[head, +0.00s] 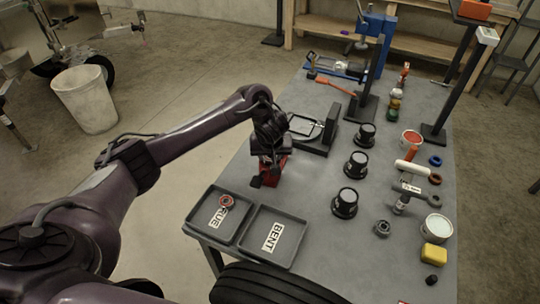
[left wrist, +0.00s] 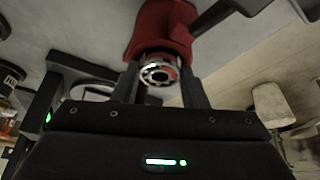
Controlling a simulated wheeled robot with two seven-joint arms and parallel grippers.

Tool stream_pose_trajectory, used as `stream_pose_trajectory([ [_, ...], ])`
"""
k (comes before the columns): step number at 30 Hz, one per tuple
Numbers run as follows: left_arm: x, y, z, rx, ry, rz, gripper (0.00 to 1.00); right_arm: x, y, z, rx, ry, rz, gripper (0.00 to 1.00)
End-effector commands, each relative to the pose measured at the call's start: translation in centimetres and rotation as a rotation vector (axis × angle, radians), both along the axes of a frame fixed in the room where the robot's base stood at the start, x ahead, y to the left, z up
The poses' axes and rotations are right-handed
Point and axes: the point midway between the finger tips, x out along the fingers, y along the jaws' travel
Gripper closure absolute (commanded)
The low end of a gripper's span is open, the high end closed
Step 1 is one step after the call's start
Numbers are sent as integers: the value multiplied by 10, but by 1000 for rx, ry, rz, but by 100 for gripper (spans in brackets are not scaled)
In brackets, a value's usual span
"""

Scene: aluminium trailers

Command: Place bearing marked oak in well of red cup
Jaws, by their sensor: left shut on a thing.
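My left gripper (head: 268,168) is over the near left of the grey table, beside a red cup (head: 275,170) that it partly hides. In the left wrist view, the gripper (left wrist: 160,85) is shut on a small metal ring-shaped bearing (left wrist: 158,74), held between the two fingers. The red cup (left wrist: 165,28) is directly beyond the bearing in that view. I cannot tell whether the bearing touches the cup or sits in its well. No oak marking is readable on it. My right gripper is not in view.
Two trays stand at the near left edge: one (head: 207,232) with a red-centred ring on its label, the other (head: 262,262) labelled BENT. Several black-based jars, including one (head: 345,203), stand mid-table. A loose bearing (head: 382,228) lies right of them. A black clamp stand (head: 318,143) is behind my gripper.

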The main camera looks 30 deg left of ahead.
Motion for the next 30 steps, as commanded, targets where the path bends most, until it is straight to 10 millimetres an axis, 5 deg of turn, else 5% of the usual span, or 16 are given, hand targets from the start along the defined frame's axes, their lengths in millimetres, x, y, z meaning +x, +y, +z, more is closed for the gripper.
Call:
stream_pose_trajectory([
  [12, -7, -2, -22, -3, 25, -4, 85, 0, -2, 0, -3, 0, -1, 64],
  [13, -7, -2, -23, -3, 26, -4, 58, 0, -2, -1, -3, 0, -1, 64],
  [17, -7, -2, -23, -3, 28, -5, 41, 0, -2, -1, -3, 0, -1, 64],
  [21, -7, -2, -23, -3, 26, -5, 41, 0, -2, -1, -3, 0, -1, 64],
  [26, -7, -3, -9, -3, 25, -7, 41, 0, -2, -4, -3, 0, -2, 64],
  [30, -16, -9, 22, -3, 21, -9, 39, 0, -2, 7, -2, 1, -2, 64],
])
